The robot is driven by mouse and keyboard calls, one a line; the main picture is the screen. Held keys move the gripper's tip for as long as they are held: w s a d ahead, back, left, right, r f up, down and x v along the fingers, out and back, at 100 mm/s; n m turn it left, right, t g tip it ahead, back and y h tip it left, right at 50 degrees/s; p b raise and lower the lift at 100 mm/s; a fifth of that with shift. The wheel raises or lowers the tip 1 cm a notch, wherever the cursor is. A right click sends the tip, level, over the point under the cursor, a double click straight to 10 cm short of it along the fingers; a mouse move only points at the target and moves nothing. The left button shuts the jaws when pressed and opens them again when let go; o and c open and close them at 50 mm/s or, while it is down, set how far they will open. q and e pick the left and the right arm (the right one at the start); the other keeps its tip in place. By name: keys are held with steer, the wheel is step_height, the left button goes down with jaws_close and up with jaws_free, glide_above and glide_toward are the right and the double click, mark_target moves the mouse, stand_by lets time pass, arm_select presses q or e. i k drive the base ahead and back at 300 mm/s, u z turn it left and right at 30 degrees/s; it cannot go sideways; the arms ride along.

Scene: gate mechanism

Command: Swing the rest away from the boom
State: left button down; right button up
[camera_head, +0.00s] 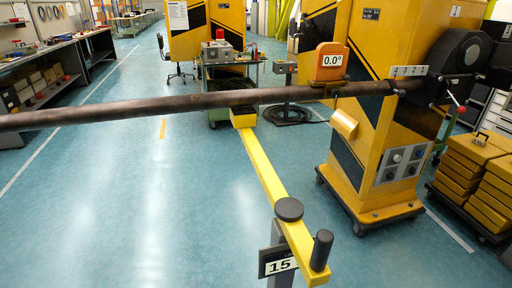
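The boom (150,108) is a long dark pipe running level across the view from the left edge to the dark hub (458,53) of the yellow cabinet at the right. The rest is a yellow arm (262,170) on a grey post (279,248). Its far end, a yellow block (243,120), shows just below the boom; I cannot tell whether they touch. The near end carries a dark round knob (289,208) and an upright black handle (321,250). Neither of my grippers is in view.
An orange display (331,62) reading 0.0° sits on the boom. The yellow cabinet (385,120) stands on wheels at the right, with stacked yellow weights (468,172) beside it. A green cart (229,82) stands behind the boom. The blue floor left of the rest is clear.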

mark_target(311, 257)
steer(key=k, duration=0.45)
steer(key=z, duration=1.2)
steer(key=i, duration=0.7)
steer(key=u, duration=2.15)
